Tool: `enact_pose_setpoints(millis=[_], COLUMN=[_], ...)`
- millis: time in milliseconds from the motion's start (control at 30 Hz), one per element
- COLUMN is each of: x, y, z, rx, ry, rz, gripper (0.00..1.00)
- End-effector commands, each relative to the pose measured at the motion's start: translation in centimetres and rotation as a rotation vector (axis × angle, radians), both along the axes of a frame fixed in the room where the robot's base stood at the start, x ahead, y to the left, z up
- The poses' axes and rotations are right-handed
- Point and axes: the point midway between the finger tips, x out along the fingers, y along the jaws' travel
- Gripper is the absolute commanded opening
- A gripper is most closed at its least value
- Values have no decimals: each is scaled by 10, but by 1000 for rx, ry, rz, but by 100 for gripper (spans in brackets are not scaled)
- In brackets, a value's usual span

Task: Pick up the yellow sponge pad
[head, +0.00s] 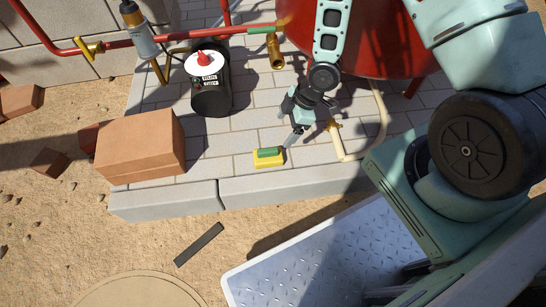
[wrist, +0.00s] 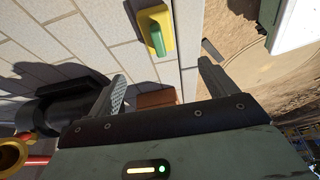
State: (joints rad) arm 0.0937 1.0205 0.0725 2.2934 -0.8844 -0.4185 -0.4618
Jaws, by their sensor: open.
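The yellow sponge pad (head: 268,161) lies flat on the grey paved slab, close to the slab's front edge. A green strip runs along its top. It also shows at the top of the wrist view (wrist: 156,28), beyond my fingertips and between their lines. My gripper (head: 298,128) is just above and right of the pad in the head view, pointing down toward the slab. In the wrist view my gripper's two fingers (wrist: 162,78) stand wide apart with nothing between them. The pad appears apart from the fingers; the exact height gap cannot be told.
A black cylinder with a red knob (head: 210,85) stands behind left of the pad. Orange-brown blocks (head: 140,146) sit left. A red tank (head: 365,45) and pipes (head: 170,38) are behind, and a cream pipe (head: 382,120) is at right. Paving around the pad is clear.

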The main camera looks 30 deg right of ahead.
Motion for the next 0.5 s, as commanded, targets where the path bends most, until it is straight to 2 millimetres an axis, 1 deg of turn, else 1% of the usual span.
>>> enact_pose_setpoints(millis=[33,300,400,500], x=[0,7,9,11], y=[4,25,32,37], z=[-14,-67,-84,-95], rx=[0,-2,-1,-2], ry=[2,2,2,1], rz=[4,3,2,1], gripper=[85,85,85,85])
